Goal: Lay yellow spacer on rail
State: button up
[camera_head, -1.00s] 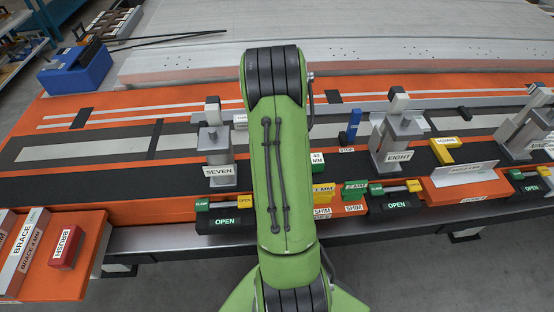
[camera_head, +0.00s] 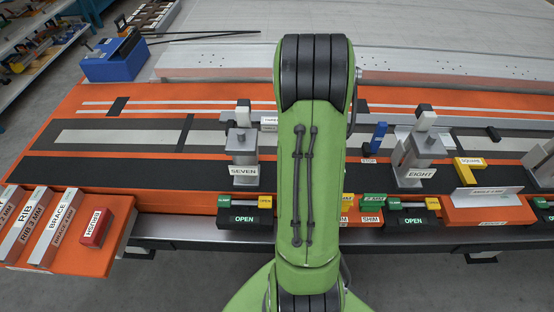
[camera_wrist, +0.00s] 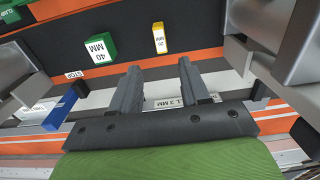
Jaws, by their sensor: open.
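The yellow spacer (camera_wrist: 159,38), a small block with a 20 MM label, stands on the dark strip in the wrist view. My gripper (camera_wrist: 159,66) is open and empty, its two fingers apart, with the spacer ahead of and roughly between the tips. I cannot tell the height gap between them. A light grey strip, perhaps the rail (camera_wrist: 228,85), runs across under the fingers; a white label ending in 3 MM (camera_wrist: 178,102) shows between them. In the head view my arm hides the spacer and my gripper.
A green 40 MM block (camera_wrist: 97,47) stands left of the spacer. A blue stop (camera_wrist: 62,112) is at the left; it also shows in the head view (camera_head: 378,136). Grey clamps SEVEN (camera_head: 242,148) and EIGHT (camera_head: 422,150) flank the arm.

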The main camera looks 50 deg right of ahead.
jog(key=w+a+r+n+t, duration=0.1)
jog(key=a+r+n, duration=0.2)
jog(key=a+r, duration=0.5)
jog(key=a+r+n+t, duration=0.2)
jog(key=a+r, duration=0.2)
jog(key=a, duration=0.8)
jog(key=s+a+r+n+t, duration=0.1)
jog(key=s+a+n, duration=0.3)
jog(key=s+a, duration=0.5)
jog(key=shift+s+a+n+t, duration=0.4)
jog(key=shift+a+t, duration=0.4)
jog(key=shift+a, duration=0.05)
